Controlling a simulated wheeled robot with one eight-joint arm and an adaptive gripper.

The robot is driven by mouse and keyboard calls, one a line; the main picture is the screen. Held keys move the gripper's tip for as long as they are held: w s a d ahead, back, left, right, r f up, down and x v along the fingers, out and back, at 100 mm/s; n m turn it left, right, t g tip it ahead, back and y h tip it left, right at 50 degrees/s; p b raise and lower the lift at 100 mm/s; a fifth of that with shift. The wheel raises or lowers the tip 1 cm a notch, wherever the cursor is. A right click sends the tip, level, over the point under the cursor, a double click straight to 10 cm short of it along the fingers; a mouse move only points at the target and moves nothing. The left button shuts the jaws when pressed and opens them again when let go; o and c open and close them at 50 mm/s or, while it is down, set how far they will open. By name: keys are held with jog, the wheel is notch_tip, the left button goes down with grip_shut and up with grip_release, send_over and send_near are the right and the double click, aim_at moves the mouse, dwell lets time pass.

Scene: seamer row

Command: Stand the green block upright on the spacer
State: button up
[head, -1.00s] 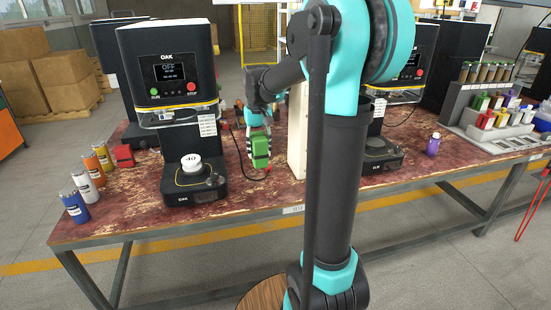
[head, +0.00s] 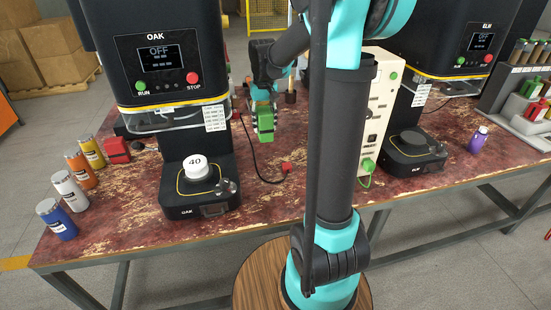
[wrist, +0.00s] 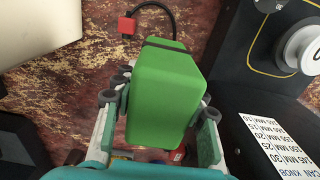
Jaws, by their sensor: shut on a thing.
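The green block (head: 265,122) is held in my gripper (head: 264,108), which hangs above the table just right of the OAK machine. In the wrist view the block (wrist: 165,95) fills the middle, with a dark band around it, and my gripper's (wrist: 158,112) fingers press on both sides. The spacer (head: 195,167) is a white disc marked 40, lying flat on the OAK machine's base plate. It shows at the right edge of the wrist view (wrist: 302,48), apart from the block. Nothing stands on the spacer.
The OAK machine (head: 160,60) rises behind and over the spacer. A white control box (head: 379,110) and the ELM machine (head: 410,148) stand to the right. A red-ended cable (head: 286,167) crosses the table.

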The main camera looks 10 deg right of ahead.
notch_tip(320, 180, down, 16)
jog(key=shift+f, duration=0.15)
dwell(0.3)
jog(key=o, duration=1.1)
jog(key=shift+f, duration=0.1)
jog(key=shift+o, duration=0.2)
